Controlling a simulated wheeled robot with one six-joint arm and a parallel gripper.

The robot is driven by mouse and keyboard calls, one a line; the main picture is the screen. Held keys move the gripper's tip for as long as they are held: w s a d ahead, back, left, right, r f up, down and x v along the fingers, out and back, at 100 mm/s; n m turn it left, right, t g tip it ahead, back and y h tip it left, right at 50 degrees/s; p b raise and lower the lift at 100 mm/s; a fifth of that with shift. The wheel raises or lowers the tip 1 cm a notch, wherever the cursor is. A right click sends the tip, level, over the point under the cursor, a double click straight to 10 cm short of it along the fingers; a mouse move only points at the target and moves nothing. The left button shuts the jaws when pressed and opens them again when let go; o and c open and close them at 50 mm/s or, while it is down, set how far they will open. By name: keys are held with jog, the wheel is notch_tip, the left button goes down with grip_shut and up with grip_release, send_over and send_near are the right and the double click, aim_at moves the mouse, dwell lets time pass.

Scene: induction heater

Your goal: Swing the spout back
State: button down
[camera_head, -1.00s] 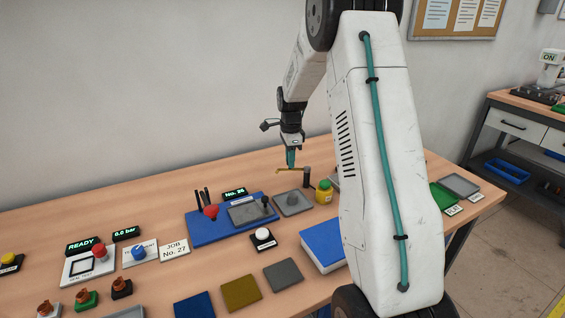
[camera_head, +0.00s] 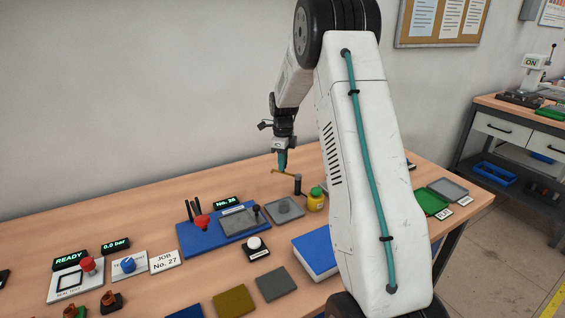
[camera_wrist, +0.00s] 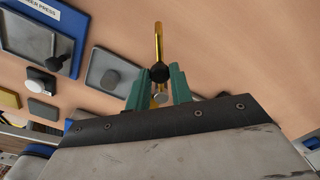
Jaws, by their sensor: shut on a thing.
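The spout is a thin brass-coloured bar (camera_head: 285,173) on a short dark post (camera_head: 297,185), behind the yellow-green bottle. In the wrist view the brass spout (camera_wrist: 158,42) runs up from between the fingers, with a black round knob (camera_wrist: 159,72) at the jaws. My gripper (camera_head: 282,168), with teal fingers, points down at the spout's left part. In the wrist view my gripper (camera_wrist: 159,90) is shut on the spout at the knob. The contact itself is partly hidden by the knob and fingers.
A grey plate with a round knob (camera_head: 285,210) and a yellow-green bottle (camera_head: 316,200) stand close in front. A blue press base (camera_head: 195,238) with red-headed lever lies to the left. The bench behind and left of the spout is clear. My arm hides part of the bench's right side.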

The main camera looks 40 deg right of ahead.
jog(key=shift+r, duration=0.1)
jog(key=c, duration=1.2)
grip_release()
jog(key=shift+d, duration=0.1)
jog(key=shift+c, duration=0.2)
notch_tip(320, 180, up, 8)
jog(key=shift+f, duration=0.15)
